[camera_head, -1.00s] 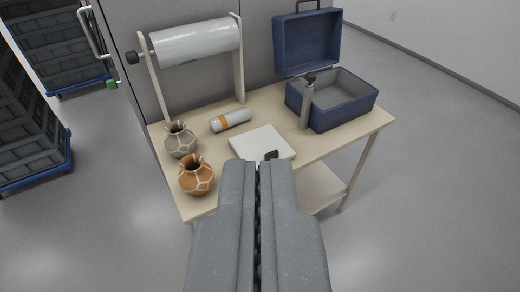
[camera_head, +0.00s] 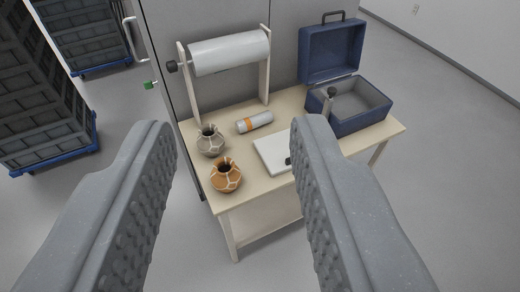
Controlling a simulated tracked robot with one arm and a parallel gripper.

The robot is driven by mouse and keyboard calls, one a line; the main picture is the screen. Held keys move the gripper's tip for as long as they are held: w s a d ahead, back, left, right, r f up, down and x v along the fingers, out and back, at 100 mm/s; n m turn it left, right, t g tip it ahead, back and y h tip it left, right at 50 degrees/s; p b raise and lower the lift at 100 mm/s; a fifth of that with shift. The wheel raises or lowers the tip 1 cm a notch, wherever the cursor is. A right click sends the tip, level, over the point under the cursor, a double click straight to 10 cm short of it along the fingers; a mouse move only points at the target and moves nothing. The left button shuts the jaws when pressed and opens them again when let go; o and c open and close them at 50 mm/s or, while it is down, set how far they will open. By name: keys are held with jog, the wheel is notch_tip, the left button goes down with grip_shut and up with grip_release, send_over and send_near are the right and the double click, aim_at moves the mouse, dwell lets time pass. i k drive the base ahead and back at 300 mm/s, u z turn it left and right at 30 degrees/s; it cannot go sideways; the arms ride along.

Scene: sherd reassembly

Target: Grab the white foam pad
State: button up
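The white foam pad (camera_head: 272,152) lies flat on the wooden table (camera_head: 237,217), right of the two pots. Its right part is hidden behind my right finger. A small black object (camera_head: 288,161) shows at the pad's near right edge. My gripper (camera_head: 232,140) is open wide and empty, with its two grey ridged fingers in the foreground. It is short of the table, apart from the pad.
A grey pot (camera_head: 210,142) and an orange pot (camera_head: 226,176) with pale seams stand on the left. An orange-banded white cylinder (camera_head: 255,122) lies behind the pad. An open blue case (camera_head: 362,103) stands right. A roll (camera_head: 228,53) on a stand is behind.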

aim_at(273, 151)
jog(key=u, duration=1.85)
jog(key=i, duration=2.25)
jog(key=z, duration=3.25)
jog(key=i, duration=0.45)
jog(key=z, duration=0.15)
